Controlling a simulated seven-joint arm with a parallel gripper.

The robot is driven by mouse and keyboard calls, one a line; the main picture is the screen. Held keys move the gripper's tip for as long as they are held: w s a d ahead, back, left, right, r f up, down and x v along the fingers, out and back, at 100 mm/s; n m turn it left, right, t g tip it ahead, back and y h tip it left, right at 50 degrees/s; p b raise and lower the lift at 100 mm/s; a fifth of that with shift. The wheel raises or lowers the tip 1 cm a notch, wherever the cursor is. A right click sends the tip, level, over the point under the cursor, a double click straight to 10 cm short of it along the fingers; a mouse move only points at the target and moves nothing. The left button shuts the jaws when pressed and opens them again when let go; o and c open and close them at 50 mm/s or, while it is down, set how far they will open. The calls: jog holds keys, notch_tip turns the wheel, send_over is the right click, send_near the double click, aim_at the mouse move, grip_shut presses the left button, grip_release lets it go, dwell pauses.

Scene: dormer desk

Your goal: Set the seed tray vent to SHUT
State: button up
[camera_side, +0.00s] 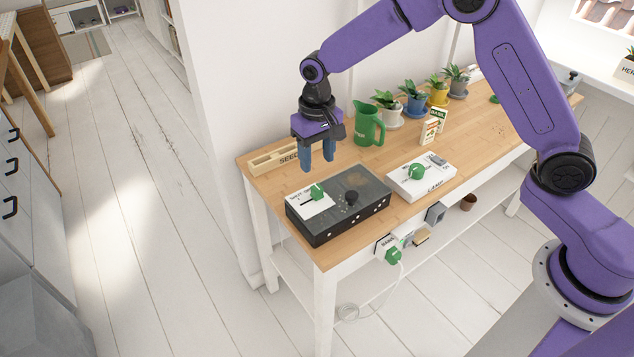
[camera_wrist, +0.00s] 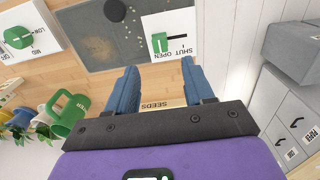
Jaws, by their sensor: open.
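The seed tray (camera_side: 335,228) is a dark box with a clear lid on the near left of the wooden desk. A white vent panel (camera_side: 301,208) on its left end reads SHUT and OPEN. Its green vent knob (camera_side: 317,191) sits at the OPEN end of the slot. The knob (camera_wrist: 158,42) and panel (camera_wrist: 172,22) also show in the wrist view, just beyond my fingertips. My gripper (camera_side: 317,165) is open and empty, fingers pointing down, above the back left part of the tray and apart from the knob.
A round black knob (camera_side: 351,198) stands on the tray lid. A white box with a green dial (camera_side: 416,171) is to the right. A wooden SEEDS box (camera_side: 268,161) lies at the back left.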

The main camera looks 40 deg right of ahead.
aim_at(316, 187)
notch_tip(316, 187, down, 8)
jog(key=shift+f, duration=0.2)
jog(key=shift+c, duration=0.3)
grip_shut()
jog(key=shift+a, duration=0.1)
